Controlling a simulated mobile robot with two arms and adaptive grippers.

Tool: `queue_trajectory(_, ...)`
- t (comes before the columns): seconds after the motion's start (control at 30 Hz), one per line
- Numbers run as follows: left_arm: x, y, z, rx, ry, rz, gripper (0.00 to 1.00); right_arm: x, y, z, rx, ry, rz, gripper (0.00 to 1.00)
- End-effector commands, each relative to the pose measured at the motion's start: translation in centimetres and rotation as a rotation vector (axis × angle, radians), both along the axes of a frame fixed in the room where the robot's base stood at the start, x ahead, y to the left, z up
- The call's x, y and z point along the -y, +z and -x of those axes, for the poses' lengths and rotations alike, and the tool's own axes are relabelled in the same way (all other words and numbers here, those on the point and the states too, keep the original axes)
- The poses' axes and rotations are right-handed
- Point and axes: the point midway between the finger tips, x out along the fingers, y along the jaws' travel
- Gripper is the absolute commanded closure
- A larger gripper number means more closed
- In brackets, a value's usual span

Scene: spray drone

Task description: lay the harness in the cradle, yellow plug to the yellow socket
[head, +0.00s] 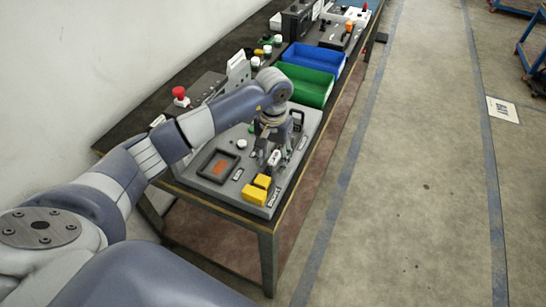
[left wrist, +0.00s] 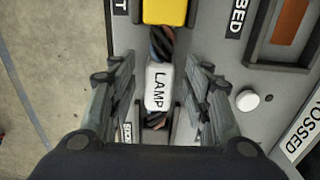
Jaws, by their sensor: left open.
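The harness is a dark twisted cable (left wrist: 161,45) with a white tag (left wrist: 159,88) marked LAMP; the tag also shows in the head view (head: 274,157). In the left wrist view the cable runs up to a yellow block (left wrist: 165,11). In the head view two yellow blocks, a smaller one (head: 262,181) and a larger one (head: 254,195), sit close together at the panel's near end; I cannot tell if they touch. My left gripper (left wrist: 160,98) is open, its fingers on either side of the tag, apart from it. The cradle and the harness's far end are mostly hidden by my gripper. My right gripper is not in view.
The grey panel (head: 207,185) lies on a dark bench and carries a framed recess with an orange patch (head: 220,168) and a white button (head: 241,144). Green (head: 306,86) and blue (head: 314,60) bins stand beyond. A red button (head: 180,92) is at left.

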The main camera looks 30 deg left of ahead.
Motion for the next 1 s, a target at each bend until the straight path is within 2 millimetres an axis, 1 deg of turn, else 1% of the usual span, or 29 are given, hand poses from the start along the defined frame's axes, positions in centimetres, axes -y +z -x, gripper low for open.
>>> queue_trajectory(0.03, 0.0, 0.3, 0.0, 0.000, 0.000, 0.000, 0.55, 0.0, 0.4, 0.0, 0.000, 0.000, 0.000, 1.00)
queue_trajectory(0.07, 0.0, 0.4, -0.1, 0.002, 0.000, 0.000, 0.55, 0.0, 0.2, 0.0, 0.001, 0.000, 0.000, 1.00)
queue_trajectory(0.17, -0.1, 1.8, -0.2, 0.006, 0.000, -0.001, 0.55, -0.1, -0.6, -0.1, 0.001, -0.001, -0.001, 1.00)
queue_trajectory(0.4, 0.0, 6.8, -0.2, 0.007, 0.000, -0.001, 0.55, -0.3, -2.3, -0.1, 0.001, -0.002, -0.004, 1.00)
queue_trajectory(0.6, 0.0, 10.3, -0.1, 0.004, 0.000, 0.000, 0.55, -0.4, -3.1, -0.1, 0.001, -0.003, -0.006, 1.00)
queue_trajectory(0.7, 0.0, 11.3, -0.1, 0.001, 0.000, 0.000, 0.55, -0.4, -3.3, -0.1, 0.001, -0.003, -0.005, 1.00)
queue_trajectory(0.8, 0.1, 11.9, -0.1, 0.001, 0.001, 0.000, 0.55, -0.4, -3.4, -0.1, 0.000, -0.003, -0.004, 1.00)
queue_trajectory(1.0, 0.1, 12.2, 0.0, -0.001, 0.001, 0.000, 0.55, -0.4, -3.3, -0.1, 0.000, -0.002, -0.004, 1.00)
